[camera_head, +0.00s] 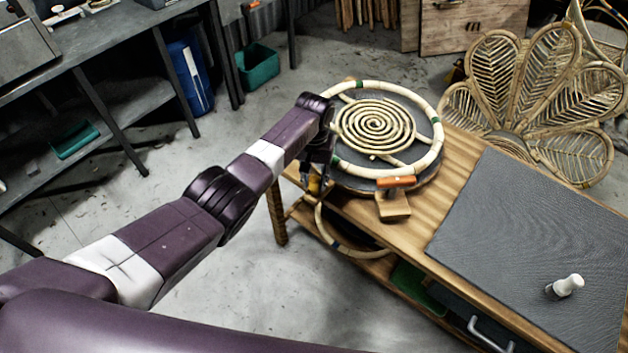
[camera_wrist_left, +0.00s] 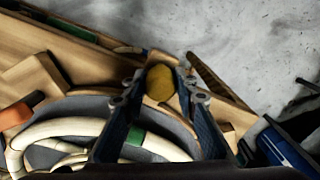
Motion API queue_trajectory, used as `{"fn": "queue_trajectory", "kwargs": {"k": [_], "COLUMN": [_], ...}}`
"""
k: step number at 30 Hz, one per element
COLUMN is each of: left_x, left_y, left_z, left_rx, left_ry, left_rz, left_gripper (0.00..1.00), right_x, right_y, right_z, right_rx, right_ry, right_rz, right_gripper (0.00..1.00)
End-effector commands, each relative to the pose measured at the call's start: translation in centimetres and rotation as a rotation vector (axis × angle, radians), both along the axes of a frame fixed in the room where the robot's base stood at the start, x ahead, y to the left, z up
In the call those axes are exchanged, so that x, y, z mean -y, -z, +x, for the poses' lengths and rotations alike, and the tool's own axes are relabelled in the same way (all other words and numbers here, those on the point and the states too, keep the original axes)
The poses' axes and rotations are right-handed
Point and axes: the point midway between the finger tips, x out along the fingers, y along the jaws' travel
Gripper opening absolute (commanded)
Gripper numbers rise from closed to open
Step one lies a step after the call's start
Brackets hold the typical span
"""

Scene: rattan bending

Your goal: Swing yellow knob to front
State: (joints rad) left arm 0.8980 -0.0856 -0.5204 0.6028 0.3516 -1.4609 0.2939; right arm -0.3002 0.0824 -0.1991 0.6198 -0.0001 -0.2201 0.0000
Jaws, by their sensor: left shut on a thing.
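The yellow knob (camera_head: 314,186) shows at the near left edge of the round bending jig, partly hidden by my left gripper. In the left wrist view the yellow knob (camera_wrist_left: 160,83) sits between the two fingertips. My left gripper (camera_head: 317,172) reaches down beside the jig's left rim and is shut on the yellow knob; it also shows in the left wrist view (camera_wrist_left: 162,92). The jig (camera_head: 436,172) is a dark disc carrying a pale rattan ring (camera_head: 440,115) with green bands and a rattan spiral (camera_head: 375,125). My right gripper is not in view.
An orange handle (camera_head: 396,181) on a wooden block (camera_head: 394,206) stands at the jig's front. A grey mat (camera_head: 535,235) with a white knob-shaped piece (camera_head: 566,285) covers the table's right. A rattan petal chair back (camera_head: 540,95) stands behind. Open floor lies left of the table.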

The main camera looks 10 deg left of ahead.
Motion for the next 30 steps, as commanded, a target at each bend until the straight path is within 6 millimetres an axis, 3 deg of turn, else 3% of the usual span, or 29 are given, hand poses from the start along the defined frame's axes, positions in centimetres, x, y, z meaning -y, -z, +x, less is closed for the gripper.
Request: {"fn": "queue_trajectory", "kwargs": {"k": [14,15,19,30], "left_x": [0.14,0.14,0.12,0.09], "left_y": [-0.23,-0.23,-0.18,-0.39], "left_z": [0.26,0.26,0.20,0.14], "left_rx": [0.007,0.007,0.005,0.003], "left_ry": [-0.008,-0.008,-0.007,-0.007], "left_rz": [-0.003,-0.003,-0.002,-0.002], "left_gripper": [0.00,0.30,0.44,0.45], "right_x": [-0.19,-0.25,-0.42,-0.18], "right_y": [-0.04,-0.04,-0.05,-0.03], "right_z": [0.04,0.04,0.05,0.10], "right_rx": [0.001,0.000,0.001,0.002], "right_ry": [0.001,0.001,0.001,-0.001], "right_rz": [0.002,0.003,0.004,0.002], "right_gripper": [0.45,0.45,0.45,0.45]}}
